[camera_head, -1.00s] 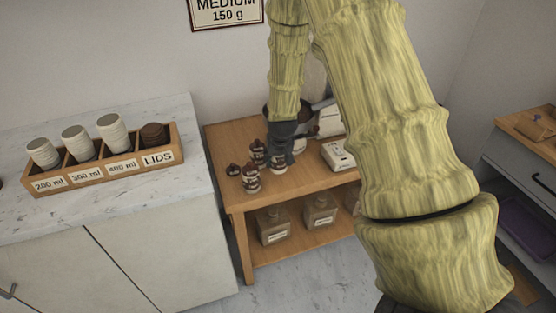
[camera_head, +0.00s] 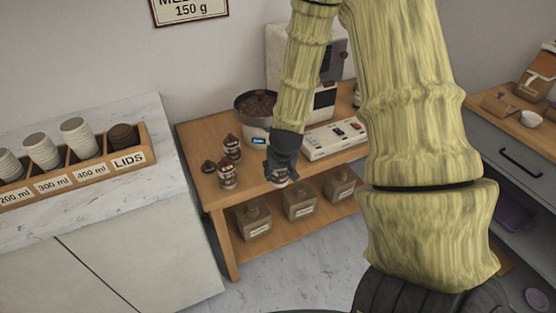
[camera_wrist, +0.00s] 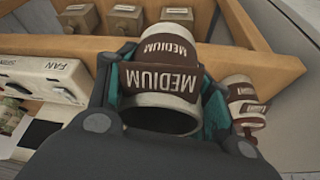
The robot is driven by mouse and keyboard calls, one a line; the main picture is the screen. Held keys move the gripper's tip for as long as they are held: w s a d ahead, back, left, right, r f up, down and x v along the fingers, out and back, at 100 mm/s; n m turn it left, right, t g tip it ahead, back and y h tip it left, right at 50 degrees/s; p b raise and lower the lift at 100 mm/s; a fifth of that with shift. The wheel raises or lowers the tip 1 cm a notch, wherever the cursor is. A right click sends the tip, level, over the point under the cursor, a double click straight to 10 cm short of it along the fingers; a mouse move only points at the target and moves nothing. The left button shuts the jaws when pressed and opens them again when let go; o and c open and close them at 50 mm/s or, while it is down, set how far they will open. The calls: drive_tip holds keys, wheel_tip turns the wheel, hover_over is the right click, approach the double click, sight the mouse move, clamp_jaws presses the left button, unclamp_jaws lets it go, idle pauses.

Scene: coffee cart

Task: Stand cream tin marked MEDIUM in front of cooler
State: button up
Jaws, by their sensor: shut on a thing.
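My gripper (camera_head: 281,172) is shut on a cream tin (camera_head: 281,177) over the front part of the wooden table. In the wrist view the tin (camera_wrist: 165,80) shows brown bands reading MEDIUM and sits between the two fingers. Whether its base touches the table cannot be told. The round pan of dark beans on a pale body with a small lit display (camera_head: 258,107), which looks like the cooler, stands behind and left of my gripper. My forearm and fingers hide part of the tin and table.
Brown-capped tins stand left of my gripper, including a front one (camera_head: 228,176) and a rear one (camera_head: 231,148). A white switch box (camera_head: 335,139) lies to the right. Labelled containers (camera_head: 299,203) stand on the lower shelf. The table's front edge is close to the held tin.

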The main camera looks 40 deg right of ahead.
drive_tip(key=shift+d, duration=0.15)
drive_tip(key=w+d+p, duration=0.1)
drive_tip(key=w+d, duration=0.2)
drive_tip(key=w, duration=0.1)
drive_tip(key=w+d+f+p, duration=0.1)
drive_tip(key=w+d, duration=0.2)
drive_tip(key=w, duration=0.1)
drive_tip(key=w+d+p, duration=0.1)
drive_tip(key=w+d, duration=0.2)
drive_tip(key=w, duration=0.1)
drive_tip(key=shift+d+f, duration=0.3)
drive_tip(key=shift+f+p, duration=0.65)
drive_tip(key=shift+f, duration=1.1)
drive_tip(key=shift+a+f, duration=0.1)
drive_tip(key=o, duration=1.2)
drive_tip(key=shift+o, duration=0.2)
